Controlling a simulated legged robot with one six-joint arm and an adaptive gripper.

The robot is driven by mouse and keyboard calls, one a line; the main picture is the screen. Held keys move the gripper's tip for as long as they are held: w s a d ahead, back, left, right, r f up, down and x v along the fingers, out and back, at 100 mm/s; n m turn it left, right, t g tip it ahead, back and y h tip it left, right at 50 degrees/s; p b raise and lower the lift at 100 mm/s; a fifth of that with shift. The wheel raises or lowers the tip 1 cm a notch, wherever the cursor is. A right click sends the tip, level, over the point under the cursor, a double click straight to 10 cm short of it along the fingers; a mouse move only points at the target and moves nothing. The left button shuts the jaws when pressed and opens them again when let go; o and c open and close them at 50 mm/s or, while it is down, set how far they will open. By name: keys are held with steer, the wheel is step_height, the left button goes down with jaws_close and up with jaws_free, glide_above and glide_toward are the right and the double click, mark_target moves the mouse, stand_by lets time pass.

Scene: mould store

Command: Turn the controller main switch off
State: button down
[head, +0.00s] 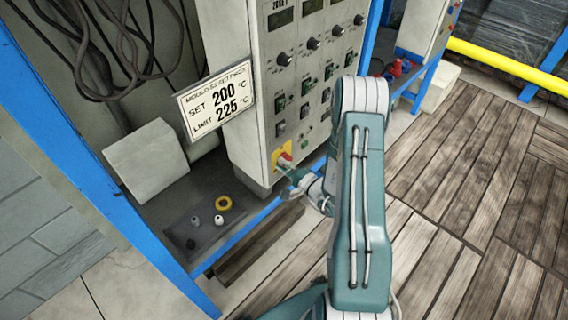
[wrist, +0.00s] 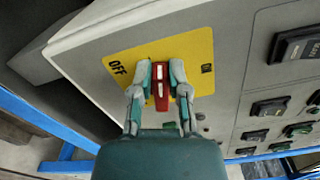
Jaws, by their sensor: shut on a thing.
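The controller main switch is a red handle (wrist: 161,88) with a white mark, on a yellow plate (wrist: 203,48) low on the grey controller cabinet (head: 262,120). In the wrist view the handle runs up and down the picture. OFF is printed on the plate to its left; a smaller label, hard to read, is to its right. My gripper (wrist: 160,72) is shut on the red handle, one finger on each side. In the head view my gripper (head: 287,168) is at the yellow plate (head: 276,157), and the handle is mostly hidden.
A sign (head: 216,98) reading SET 200 °C, LIMIT 225 °C stands left of the cabinet. Knobs and rocker switches (wrist: 268,107) are near the plate. Blue frame posts flank the cabinet; wooden flooring lies right.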

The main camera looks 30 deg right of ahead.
steer(key=shift+a+f+n, duration=0.1)
steer(key=shift+f+n, duration=0.1)
steer(key=shift+n, duration=0.55)
steer(key=shift+a+f+n, duration=0.1)
steer(key=shift+f+n, duration=0.05)
steer(key=shift+n, duration=0.6)
steer(key=c, duration=0.6)
jaws_free()
steer(key=shift+f, duration=0.1)
steer(key=shift+w+a, duration=0.1)
steer(key=shift+a, duration=0.05)
steer(key=v, duration=1.2)
